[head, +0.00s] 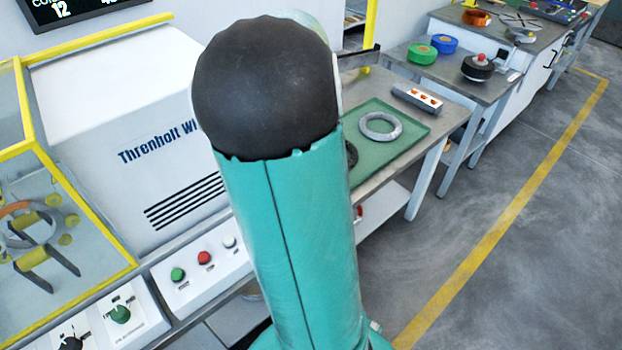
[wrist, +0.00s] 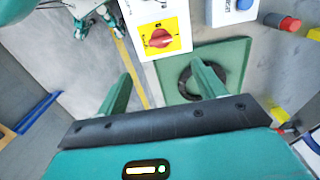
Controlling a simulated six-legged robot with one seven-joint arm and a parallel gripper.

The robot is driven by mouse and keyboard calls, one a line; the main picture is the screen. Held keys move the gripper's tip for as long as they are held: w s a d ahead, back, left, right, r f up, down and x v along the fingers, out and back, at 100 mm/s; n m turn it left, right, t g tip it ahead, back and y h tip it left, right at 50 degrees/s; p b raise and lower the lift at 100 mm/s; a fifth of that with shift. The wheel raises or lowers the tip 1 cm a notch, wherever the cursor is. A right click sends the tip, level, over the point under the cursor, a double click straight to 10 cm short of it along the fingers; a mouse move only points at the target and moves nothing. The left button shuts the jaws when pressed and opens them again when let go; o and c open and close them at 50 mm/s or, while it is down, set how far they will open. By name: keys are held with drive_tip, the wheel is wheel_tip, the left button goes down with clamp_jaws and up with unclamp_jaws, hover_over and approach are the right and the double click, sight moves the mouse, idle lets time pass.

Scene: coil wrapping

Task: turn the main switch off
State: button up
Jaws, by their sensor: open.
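The main switch is a red rotary knob (wrist: 160,38) on a yellow plate (wrist: 178,42), set on a white box (wrist: 150,12) at the top middle of the wrist view. The knob's handle lies roughly sideways in that picture; its lettering is too small to read. My gripper (wrist: 163,69) is open and empty, its two teal fingers spread wide. The knob shows just beyond the fingertips, between their lines, with a gap in the picture. In the head view my arm covers the middle, and neither the gripper nor the red knob shows.
A green mat (wrist: 236,62) with a dark ring (wrist: 186,82) lies beyond the fingers. In the head view, a panel with green, red and white buttons (head: 204,258) is left of my arm. A pale ring (head: 380,118) lies on the mat at right. Floor is clear farther right.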

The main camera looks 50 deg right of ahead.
wheel_tip(320, 180, down, 13)
drive_tip(key=shift+f, duration=0.15)
idle(0.4)
drive_tip(key=c, duration=1)
